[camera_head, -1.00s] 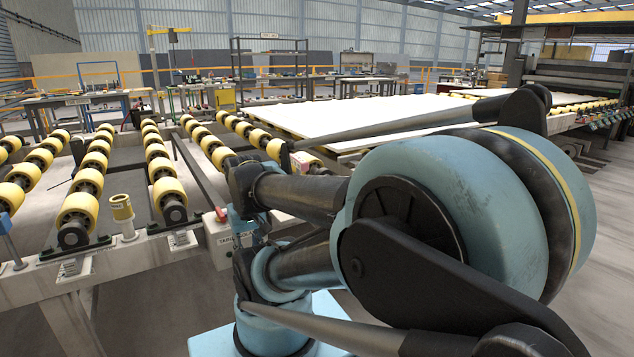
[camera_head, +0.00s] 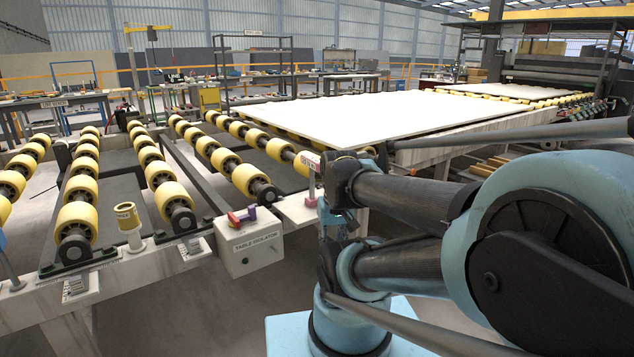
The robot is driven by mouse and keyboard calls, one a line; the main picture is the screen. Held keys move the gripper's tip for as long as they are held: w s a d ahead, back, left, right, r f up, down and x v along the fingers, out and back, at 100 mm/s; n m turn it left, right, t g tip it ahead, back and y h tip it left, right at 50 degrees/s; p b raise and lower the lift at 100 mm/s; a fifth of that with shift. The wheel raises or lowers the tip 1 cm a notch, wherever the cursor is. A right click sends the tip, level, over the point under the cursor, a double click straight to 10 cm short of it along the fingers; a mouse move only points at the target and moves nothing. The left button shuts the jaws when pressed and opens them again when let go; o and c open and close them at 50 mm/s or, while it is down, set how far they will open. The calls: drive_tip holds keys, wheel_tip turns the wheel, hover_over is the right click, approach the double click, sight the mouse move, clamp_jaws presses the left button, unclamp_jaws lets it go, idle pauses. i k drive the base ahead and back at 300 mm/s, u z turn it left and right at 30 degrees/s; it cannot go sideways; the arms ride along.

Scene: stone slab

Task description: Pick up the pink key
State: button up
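A small pink-purple piece (camera_head: 251,212), which looks like the pink key, is at the top of the white box labelled "TABLE ISOLATOR" (camera_head: 250,252). It is right beside a red handle (camera_head: 236,219). It is too small to tell whether it lies on the box or sits in a slot. Nothing is gripping it. I see no part that I can be sure is my gripper.
A large blue and black jointed machine (camera_head: 408,262) fills the right foreground, close to the box. Roller conveyors with yellow wheels (camera_head: 77,218) stand to the left. A white slab (camera_head: 370,116) lies behind. A yellow cup-like post (camera_head: 128,219) stands left of the box.

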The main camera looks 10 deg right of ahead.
sight(312, 162)
drive_tip(key=u, duration=0.3)
drive_tip(key=k, duration=1.3)
drive_tip(key=z, duration=0.6)
drive_tip(key=i, duration=1)
